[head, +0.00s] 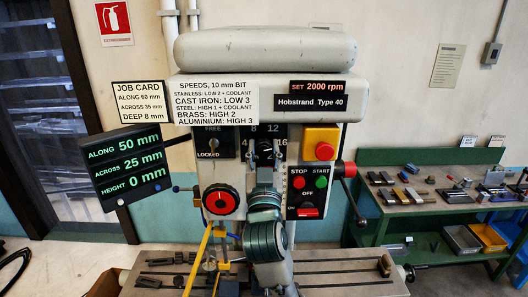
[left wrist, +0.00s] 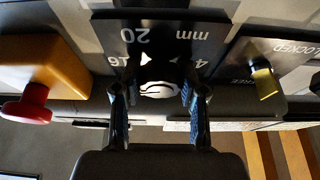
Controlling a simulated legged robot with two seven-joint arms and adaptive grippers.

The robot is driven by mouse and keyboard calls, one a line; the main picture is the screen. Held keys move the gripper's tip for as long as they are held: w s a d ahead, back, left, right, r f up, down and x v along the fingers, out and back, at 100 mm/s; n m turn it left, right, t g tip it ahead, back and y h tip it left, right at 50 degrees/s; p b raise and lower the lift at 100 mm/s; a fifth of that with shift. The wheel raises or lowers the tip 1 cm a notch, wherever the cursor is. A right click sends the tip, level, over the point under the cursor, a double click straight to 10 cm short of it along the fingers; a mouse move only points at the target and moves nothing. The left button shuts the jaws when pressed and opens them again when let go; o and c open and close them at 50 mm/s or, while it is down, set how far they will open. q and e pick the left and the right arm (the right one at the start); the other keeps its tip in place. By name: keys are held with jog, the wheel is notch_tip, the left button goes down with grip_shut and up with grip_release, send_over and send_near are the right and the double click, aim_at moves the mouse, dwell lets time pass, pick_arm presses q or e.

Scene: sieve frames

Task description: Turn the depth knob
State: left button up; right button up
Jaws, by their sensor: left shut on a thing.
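The depth knob (head: 264,149) is a dark round knob on a black dial on the drill press front. The numbers 4, 8, 12 and 16 show around it in the head view. My left gripper (head: 264,168) reaches up to it from below, and its wrist hides the lower dial. In the left wrist view the dial is upside down, with "20 mm" readable. There the two fingers of my left gripper (left wrist: 160,96) stand on either side of the knob (left wrist: 160,90), shut on it. I cannot tell which number it points to. My right gripper is not in view.
The job card (head: 139,102) reads deep 8 mm. A red round knob (head: 220,201) sits lower left. A lever with a red hub (head: 347,169) sticks out right.

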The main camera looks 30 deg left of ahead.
pick_arm(q)
jog(key=n+g+y, duration=0.1)
jog(key=n, duration=0.1)
jog(key=n+g+y, duration=0.1)
jog(key=n, duration=0.2)
jog(key=n+y+b, duration=0.1)
jog(key=n, duration=0.2)
jog(key=shift+d+g, duration=0.15)
jog(key=shift+g, duration=0.25)
jog(key=n+g, duration=0.1)
jog(key=n, duration=0.2)
jog(key=n+g+y, duration=0.1)
jog(key=n+g, duration=0.1)
jog(key=n, duration=0.2)
jog(key=shift+r+b, duration=0.1)
jog(key=shift+b, duration=0.3)
jog(key=n+g, duration=0.2)
jog(key=n, duration=0.3)
jog(key=n+g+h, duration=0.1)
jog(key=n, duration=0.2)
jog(key=shift+p, duration=0.35)
jog(key=shift+f+n+g+h, duration=0.25)
jog(key=shift+n+h, duration=0.25)
jog(key=shift+n, duration=0.6)
jog(key=o, duration=1.1)
jog(key=shift+o, duration=0.2)
jog(key=shift+s+d+r, duration=0.1)
jog(key=shift+s+r, duration=0.05)
jog(key=shift+r, duration=0.1)
jog(key=shift+d, duration=0.1)
